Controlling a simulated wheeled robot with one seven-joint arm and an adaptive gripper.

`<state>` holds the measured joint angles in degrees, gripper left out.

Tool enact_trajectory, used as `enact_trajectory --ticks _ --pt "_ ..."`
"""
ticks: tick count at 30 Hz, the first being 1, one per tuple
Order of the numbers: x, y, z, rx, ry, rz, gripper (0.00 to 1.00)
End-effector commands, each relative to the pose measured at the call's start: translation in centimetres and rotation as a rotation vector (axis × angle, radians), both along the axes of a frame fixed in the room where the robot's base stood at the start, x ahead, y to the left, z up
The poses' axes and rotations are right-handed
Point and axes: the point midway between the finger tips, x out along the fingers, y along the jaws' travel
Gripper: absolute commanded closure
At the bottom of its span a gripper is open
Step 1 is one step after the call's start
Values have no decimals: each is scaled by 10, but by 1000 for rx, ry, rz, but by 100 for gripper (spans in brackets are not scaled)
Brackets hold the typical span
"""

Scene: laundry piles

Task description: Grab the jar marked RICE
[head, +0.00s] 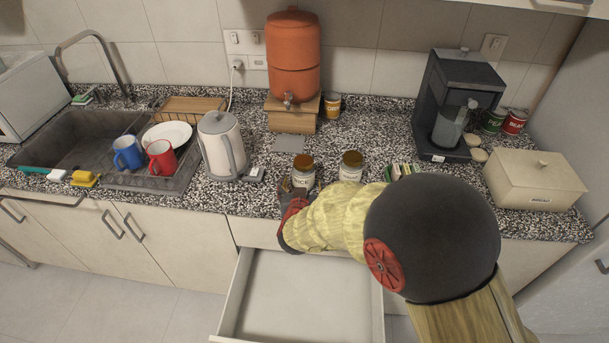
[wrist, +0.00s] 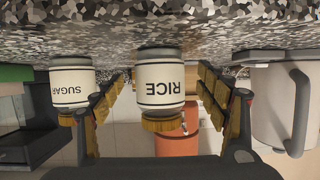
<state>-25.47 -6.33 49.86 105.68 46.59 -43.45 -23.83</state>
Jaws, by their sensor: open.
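The RICE jar (head: 303,172) stands on the speckled counter near its front edge, with a brown lid and a white label. In the upside-down wrist view the RICE jar (wrist: 160,82) is centred, its label facing me. My gripper (wrist: 161,88) is open, with one finger to each side of the jar in that view; no contact shows. In the head view my gripper (head: 293,203) is at the counter's front edge, just in front of the jar and partly hidden by my arm. The similar SUGAR jar (head: 351,166) stands to the right; it also shows in the wrist view (wrist: 72,88).
A white kettle (head: 220,146) stands left of the RICE jar. An orange water dispenser (head: 293,55) on a wooden stand is behind. An open drawer (head: 300,290) juts out below the counter. A coffee machine (head: 455,100) and beige box (head: 535,180) are at right.

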Motion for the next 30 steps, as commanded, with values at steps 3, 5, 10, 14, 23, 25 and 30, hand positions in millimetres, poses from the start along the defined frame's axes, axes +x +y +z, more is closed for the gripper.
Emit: enact_trajectory --ticks 3,5,10,14,23,25,30 --pt "18 -4 -10 1 1 -3 26" --pt "25 -5 -13 2 1 -3 26" --pt "38 -6 -16 1 2 0 26" --pt "39 -6 -15 1 1 1 26" --pt "39 -6 -15 2 2 1 37" --pt "39 -6 -15 2 2 1 41" --pt "39 -6 -15 2 2 1 51"
